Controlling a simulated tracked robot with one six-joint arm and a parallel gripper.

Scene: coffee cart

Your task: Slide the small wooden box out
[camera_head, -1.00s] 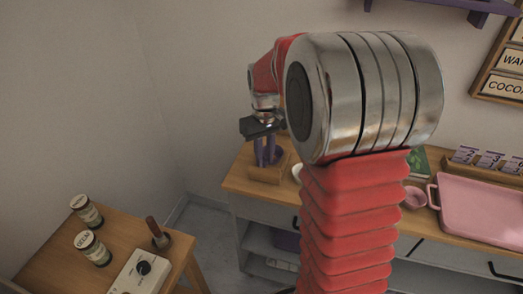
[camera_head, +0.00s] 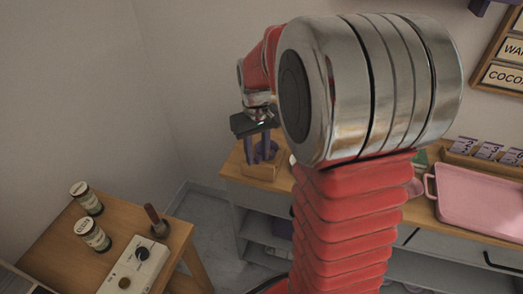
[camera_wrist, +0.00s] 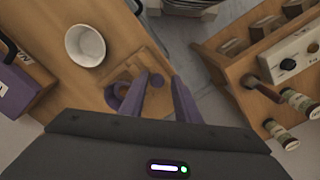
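The small wooden box (camera_head: 262,172) stands at the left end of the long wooden counter in the head view. In the wrist view the box (camera_wrist: 123,76) shows just ahead of my fingers and is partly covered by them. My gripper (camera_head: 258,153) is right over the box, its two purple fingers pointing down at it. In the wrist view the gripper (camera_wrist: 160,84) has its fingers apart, with wood and a small dark round purple piece showing between them. I cannot tell whether the fingers touch the box.
A white bowl (camera_wrist: 86,45) is close to the box. A pink tray (camera_head: 480,200) lies further right on the counter. A separate wooden table (camera_head: 60,250) at the left holds jars (camera_head: 93,235) and a white device (camera_head: 135,265). Floor shows between the two.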

